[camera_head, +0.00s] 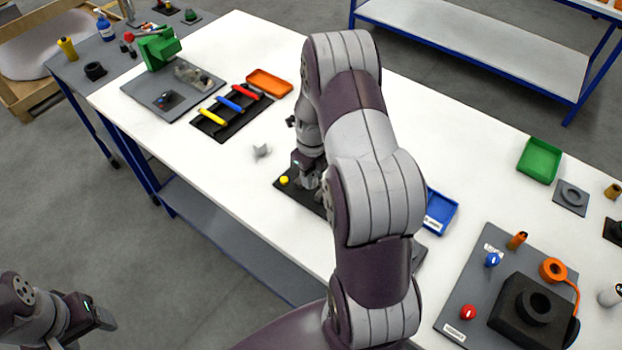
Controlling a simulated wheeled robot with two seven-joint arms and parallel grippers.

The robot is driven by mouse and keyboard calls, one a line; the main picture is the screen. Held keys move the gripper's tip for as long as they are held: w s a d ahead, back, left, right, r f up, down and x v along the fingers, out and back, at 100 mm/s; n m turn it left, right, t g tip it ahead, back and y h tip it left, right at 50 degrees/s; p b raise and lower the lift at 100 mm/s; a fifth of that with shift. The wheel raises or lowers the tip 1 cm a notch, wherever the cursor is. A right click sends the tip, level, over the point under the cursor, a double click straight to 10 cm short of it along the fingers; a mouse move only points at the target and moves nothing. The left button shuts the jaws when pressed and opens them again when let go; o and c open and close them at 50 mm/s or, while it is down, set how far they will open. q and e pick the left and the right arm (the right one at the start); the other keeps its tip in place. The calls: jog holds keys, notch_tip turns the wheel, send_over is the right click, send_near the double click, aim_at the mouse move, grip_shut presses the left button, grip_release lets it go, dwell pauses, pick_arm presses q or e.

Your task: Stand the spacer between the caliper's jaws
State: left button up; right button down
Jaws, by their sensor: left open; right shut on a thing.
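My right gripper (308,183) is low over a black mat (287,198) near the middle of the white table. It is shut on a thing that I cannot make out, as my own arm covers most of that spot. A small yellow round piece (284,181) shows on the mat, just left of the gripper. A small pale grey piece (262,150) lies on the bare table left of the mat. I cannot clearly identify the caliper or the spacer. My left gripper (103,318) is open and empty, off the table at the lower left.
A black tray with coloured bars (232,108) and an orange tray (269,83) are at the upper left. A blue tray (438,212) is right of my arm. A grey board with a black block (532,308) fills the lower right. A green tray (539,160) is beyond.

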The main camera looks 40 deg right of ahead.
aim_at(311, 191)
jog(key=shift+w+d+f, duration=0.3)
jog(key=shift+w+f, duration=0.05)
jog(key=shift+w, duration=0.25)
jog(key=shift+w+f, duration=0.1)
jog(key=shift+f, duration=0.2)
notch_tip(311, 191, down, 3)
jog(key=shift+a+r+p, duration=0.1)
jog(key=shift+p, duration=0.55)
jog(key=shift+f, duration=0.4)
jog(key=shift+f, duration=0.1)
jog(key=shift+f, duration=0.1)
jog(key=c, duration=0.9)
grip_release()
jog(key=shift+o, duration=0.2)
